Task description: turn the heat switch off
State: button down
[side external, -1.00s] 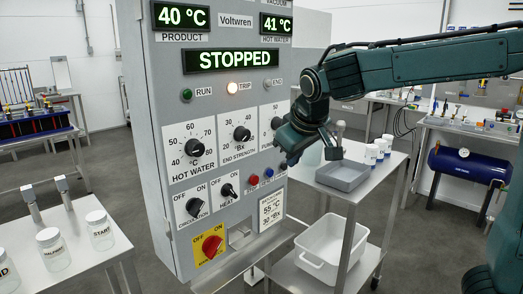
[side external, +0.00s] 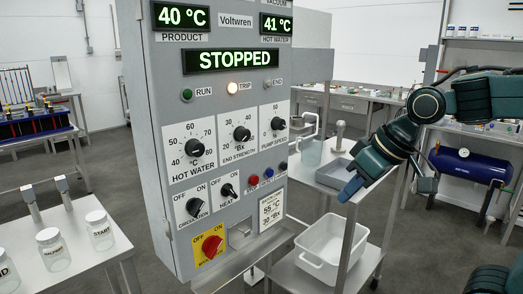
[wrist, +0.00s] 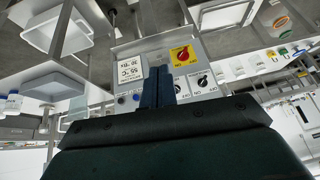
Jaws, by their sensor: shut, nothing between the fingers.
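The heat switch (side external: 228,191) is a black rotary knob on a white plate marked OFF, ON and HEAT, on the lower part of the grey control panel. Its exact pointer direction is too small to tell. In the wrist view the panel appears upside down, and my fingers partly cover the switch area. My gripper (side external: 347,192) is to the right of the panel, apart from it, in front of the steel cart. Its fingers also show in the wrist view (wrist: 158,86), shut together and empty.
The circulation knob (side external: 194,207) is left of the heat switch, and a red main knob (side external: 211,246) on yellow is below. The display (side external: 232,58) reads STOPPED and the TRIP lamp (side external: 232,88) glows. A white tub (side external: 322,258) and a grey tray (side external: 335,172) stand on the cart.

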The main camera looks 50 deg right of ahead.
aim_at(228, 186)
jog(key=w+d+f+m+t+y, duration=0.1)
jog(key=w+y, duration=0.3)
jog(key=w, duration=1)
jog(key=w+d+f+m+t+y, duration=0.2)
jog(key=w+d+m+t+y, duration=0.1)
jog(key=w+d, duration=0.5)
jog(key=shift+w+d+f+m+y, duration=0.15)
jog(key=shift+w+d+m+y, duration=0.1)
jog(key=shift+w+m+y, duration=0.3)
jog(key=shift+w+a, duration=0.1)
jog(key=x, duration=1)
jog(key=shift+w, duration=0.1)
jog(key=shift+a+f, duration=0.6)
jog(key=shift+a, duration=0.35)
jog(key=shift+a+f, duration=0.4)
jog(key=shift+a, duration=0.3)
